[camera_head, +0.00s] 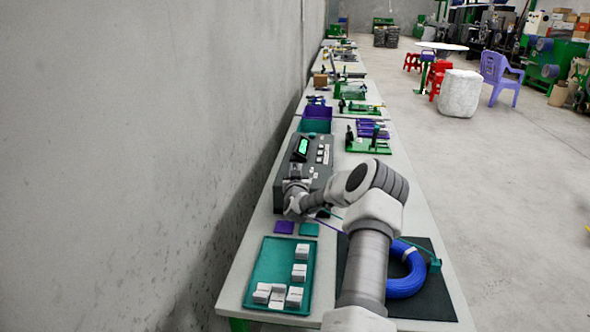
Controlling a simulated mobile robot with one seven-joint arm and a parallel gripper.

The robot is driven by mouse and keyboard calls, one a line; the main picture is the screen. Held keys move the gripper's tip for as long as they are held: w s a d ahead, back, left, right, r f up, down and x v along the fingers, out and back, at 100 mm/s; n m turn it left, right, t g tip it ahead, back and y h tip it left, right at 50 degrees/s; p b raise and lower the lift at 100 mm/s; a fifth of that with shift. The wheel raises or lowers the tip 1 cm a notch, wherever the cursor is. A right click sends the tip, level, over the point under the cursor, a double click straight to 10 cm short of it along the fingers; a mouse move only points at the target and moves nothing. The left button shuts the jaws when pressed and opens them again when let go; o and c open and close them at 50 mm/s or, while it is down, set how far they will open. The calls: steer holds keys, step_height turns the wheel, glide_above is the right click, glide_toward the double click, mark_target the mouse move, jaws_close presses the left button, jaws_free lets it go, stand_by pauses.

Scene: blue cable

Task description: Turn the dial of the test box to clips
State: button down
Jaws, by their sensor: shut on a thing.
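The test box (314,175) is a dark grey box on the long table, with a lit green display (302,147) and several white labels on its top. My gripper (293,184) is at the near left part of the box's top, with my arm reaching in from the lower right. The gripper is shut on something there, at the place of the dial. The dial itself is hidden behind my gripper and wrist, so its pointing direction and the clips mark cannot be read.
A teal tray (258,272) with several white blocks lies at the near left. A blue cable coil (407,284) lies on a black mat (440,306) at the near right. Small purple (284,227) and teal (309,229) squares lie before the box. A green fixture (368,145) stands beyond it.

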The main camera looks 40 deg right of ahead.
steer(key=shift+a, duration=0.1)
steer(key=c, duration=0.9)
jaws_free()
steer(key=shift+s, duration=0.1)
steer(key=v, duration=1.7)
steer(key=shift+p, duration=0.35)
steer(key=shift+a, duration=0.15)
